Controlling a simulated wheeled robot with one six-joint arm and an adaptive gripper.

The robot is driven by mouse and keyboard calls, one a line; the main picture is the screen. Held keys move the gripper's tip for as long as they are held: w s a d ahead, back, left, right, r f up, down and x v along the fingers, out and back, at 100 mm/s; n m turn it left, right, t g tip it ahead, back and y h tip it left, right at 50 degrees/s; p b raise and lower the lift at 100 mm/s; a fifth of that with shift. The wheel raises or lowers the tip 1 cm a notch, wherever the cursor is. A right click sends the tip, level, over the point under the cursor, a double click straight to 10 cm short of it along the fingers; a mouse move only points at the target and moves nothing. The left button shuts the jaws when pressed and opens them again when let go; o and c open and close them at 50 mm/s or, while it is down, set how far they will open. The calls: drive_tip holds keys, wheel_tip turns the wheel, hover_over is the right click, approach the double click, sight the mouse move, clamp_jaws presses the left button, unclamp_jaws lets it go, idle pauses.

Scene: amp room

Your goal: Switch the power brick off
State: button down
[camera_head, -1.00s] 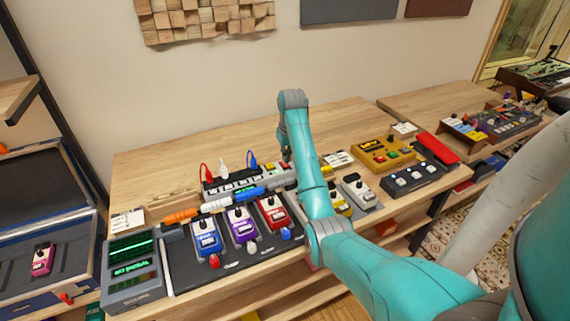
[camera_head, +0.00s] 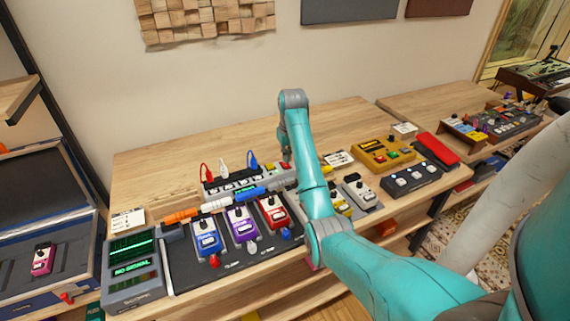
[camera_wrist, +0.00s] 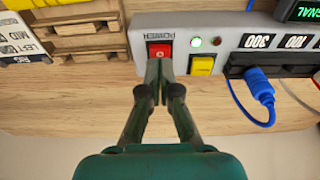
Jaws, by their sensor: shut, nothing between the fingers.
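The power brick (camera_wrist: 200,22) is a pale grey box, upside down in the wrist view. Its red rocker switch (camera_wrist: 160,50), marked O, sits beside the upside-down word POWER. In the head view the brick (camera_head: 262,186) stands at the back of the pedalboard, and my arm hides the gripper.
Red, white and blue plugs rise from the brick, with a blue plug (camera_wrist: 258,88) close by. Blue, purple and red pedals (camera_head: 240,224) stand in front. A grey meter (camera_head: 133,268) reads NO SIGNAL. Wooden slats (camera_wrist: 85,35) lie beside the brick. Bare wood (camera_head: 190,150) lies behind.

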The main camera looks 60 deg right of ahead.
drive_tip(key=shift+f, duration=1.1)
idle(1.1)
